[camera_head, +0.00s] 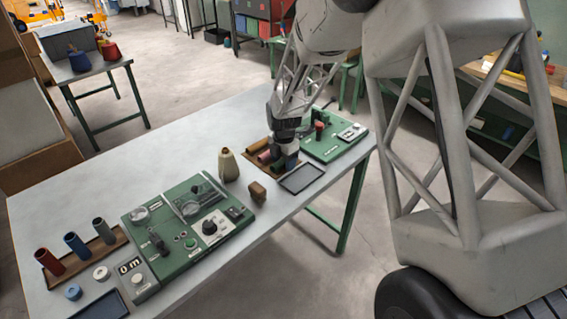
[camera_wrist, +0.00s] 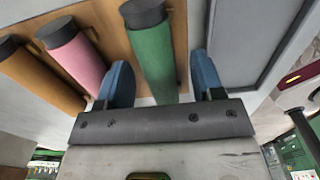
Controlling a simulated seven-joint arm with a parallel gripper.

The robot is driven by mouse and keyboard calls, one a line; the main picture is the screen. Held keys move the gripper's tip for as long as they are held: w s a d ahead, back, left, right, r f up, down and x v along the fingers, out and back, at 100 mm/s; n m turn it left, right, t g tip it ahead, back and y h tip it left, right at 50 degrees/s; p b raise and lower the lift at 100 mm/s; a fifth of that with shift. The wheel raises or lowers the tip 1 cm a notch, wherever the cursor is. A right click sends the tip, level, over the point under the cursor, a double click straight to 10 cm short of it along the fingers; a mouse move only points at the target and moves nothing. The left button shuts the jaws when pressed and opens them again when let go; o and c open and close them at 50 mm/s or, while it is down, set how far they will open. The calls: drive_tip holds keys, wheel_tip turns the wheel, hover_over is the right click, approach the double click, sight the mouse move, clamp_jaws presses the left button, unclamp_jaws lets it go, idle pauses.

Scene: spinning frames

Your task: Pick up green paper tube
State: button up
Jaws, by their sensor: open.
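The green paper tube (camera_wrist: 151,55) has a dark cap and lies on a brown wooden tray (camera_wrist: 112,40) in the wrist view. My gripper (camera_wrist: 161,80) is open, with one blue finger on each side of the green tube. I cannot tell whether either finger touches it. A pink tube (camera_wrist: 72,55) and an orange-brown tube (camera_wrist: 38,75) lie to its left in the same tray.
A dark shallow tray (camera_head: 302,179) and a green device (camera_head: 333,142) are close to my gripper. A tan cone (camera_head: 228,165), a small brown block (camera_head: 257,192) and a green control panel (camera_head: 188,228) stand nearer. The table's back left (camera_head: 130,150) is clear.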

idle(0.5)
drive_tip(key=c, duration=1)
idle(0.7)
